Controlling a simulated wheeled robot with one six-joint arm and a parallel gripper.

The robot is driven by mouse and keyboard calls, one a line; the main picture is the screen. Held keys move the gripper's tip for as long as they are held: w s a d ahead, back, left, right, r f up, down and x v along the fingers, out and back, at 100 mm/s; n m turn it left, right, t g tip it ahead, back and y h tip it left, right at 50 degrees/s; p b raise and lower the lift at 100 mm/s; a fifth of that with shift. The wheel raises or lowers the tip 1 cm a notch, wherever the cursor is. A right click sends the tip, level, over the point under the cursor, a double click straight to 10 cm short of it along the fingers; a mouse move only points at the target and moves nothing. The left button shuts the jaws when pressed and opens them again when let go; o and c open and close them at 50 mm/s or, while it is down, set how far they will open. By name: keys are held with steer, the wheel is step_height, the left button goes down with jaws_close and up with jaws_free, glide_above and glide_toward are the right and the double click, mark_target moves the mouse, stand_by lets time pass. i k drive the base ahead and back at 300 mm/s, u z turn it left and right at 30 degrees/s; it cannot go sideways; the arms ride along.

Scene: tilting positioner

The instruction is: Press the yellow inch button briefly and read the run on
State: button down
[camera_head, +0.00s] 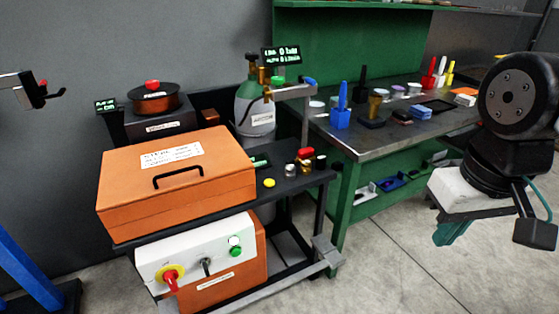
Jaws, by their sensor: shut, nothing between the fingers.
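The yellow button (269,183) is a small round cap on the dark top of the cart, just right of the big orange box. A small lit display (260,161) sits behind it; its text is too small to read. A larger lit readout (282,55) stands higher up, above the gas bottle; its digits are not clearly legible. My gripper (453,232) shows at the right, with teal fingertips pointing down over the floor. It is shut and empty, well to the right of the button and apart from it.
The orange box (178,178) with a black handle fills the cart's left part. Red and metallic knobs (304,160) stand right of the button. A white panel (198,256) below carries a red-yellow switch and green button. The green bench (347,185) stands behind; floor between is clear.

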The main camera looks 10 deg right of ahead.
mark_target(269, 183)
steer(key=z, duration=0.4)
steer(key=i, duration=1.05)
steer(key=u, duration=1.1)
